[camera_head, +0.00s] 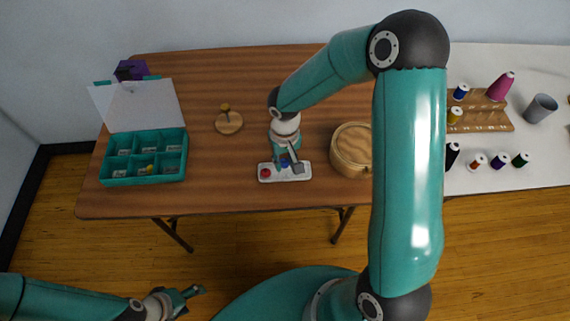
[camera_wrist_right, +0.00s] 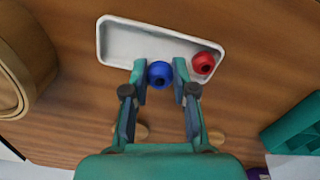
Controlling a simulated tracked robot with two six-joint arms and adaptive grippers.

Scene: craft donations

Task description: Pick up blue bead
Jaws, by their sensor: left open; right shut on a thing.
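The blue bead (camera_wrist_right: 160,74) is between the fingertips of my right gripper (camera_wrist_right: 160,76), over the front edge of the white tray (camera_wrist_right: 125,38). In the head view the blue bead (camera_head: 285,163) shows partly behind the gripper at the tray (camera_head: 303,174). My right gripper (camera_head: 287,160) is shut on the bead. Whether the bead touches the tray is unclear. A red bead (camera_wrist_right: 203,63) lies at one end of the tray; in the head view it is at the left end. My left gripper (camera_head: 190,298) is open and empty, low at the lower left, away from the table.
A round wooden stand (camera_head: 229,123) is behind, and a round wooden box (camera_head: 350,151) stands right of the tray. Thread spools and a grey cup (camera_head: 541,108) occupy the white table.

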